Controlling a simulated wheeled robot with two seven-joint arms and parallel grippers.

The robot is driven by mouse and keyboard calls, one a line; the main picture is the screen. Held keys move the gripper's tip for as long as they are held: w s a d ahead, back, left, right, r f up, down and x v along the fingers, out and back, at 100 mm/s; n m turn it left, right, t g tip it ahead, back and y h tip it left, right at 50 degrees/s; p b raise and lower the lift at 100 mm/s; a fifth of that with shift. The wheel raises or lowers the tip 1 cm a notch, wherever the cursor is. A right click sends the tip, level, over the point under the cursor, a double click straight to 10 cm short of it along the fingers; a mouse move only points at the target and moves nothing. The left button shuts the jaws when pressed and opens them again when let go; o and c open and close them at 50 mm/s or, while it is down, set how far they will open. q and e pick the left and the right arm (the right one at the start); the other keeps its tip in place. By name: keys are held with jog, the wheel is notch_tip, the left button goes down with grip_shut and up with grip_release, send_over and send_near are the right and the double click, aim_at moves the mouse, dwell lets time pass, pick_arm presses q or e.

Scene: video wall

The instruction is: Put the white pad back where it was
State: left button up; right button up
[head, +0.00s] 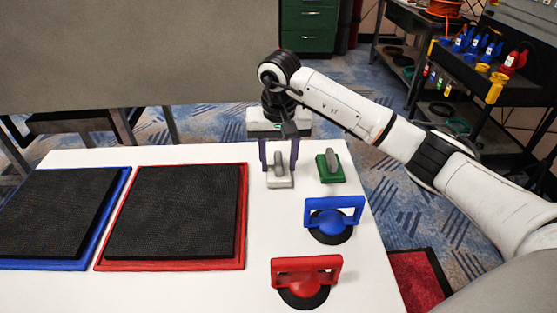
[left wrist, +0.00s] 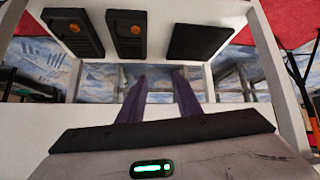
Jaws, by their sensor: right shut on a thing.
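The white pad (head: 279,182) has a grey handle and rests on, or just above, the white table near its back edge. My right gripper (head: 279,157) is above it, pointing down, with its purple fingers on either side of the handle, shut on it. The exact contact is too small to see. A green pad (head: 330,174) with a grey handle stands just to the right. My left gripper (left wrist: 160,85) shows only in the left wrist view. Its purple fingers are apart with nothing between them.
A blue suction lifter (head: 334,217) and a red one (head: 306,280) stand on the table's right side. Two dark panels in a blue frame (head: 65,265) and a red frame (head: 170,265) lie to the left. The white table (head: 262,225) is bare between the red frame and lifters.

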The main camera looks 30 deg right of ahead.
aim_at(279, 164)
jog(key=shift+f, duration=0.15)
jog(key=o, duration=1)
jog(key=r, duration=0.4)
jog(key=s+r, duration=0.1)
jog(key=r, duration=0.7)
jog(key=shift+s+a+r, duration=0.15)
jog(key=shift+s+a, duration=0.05)
jog(key=shift+a, duration=0.1)
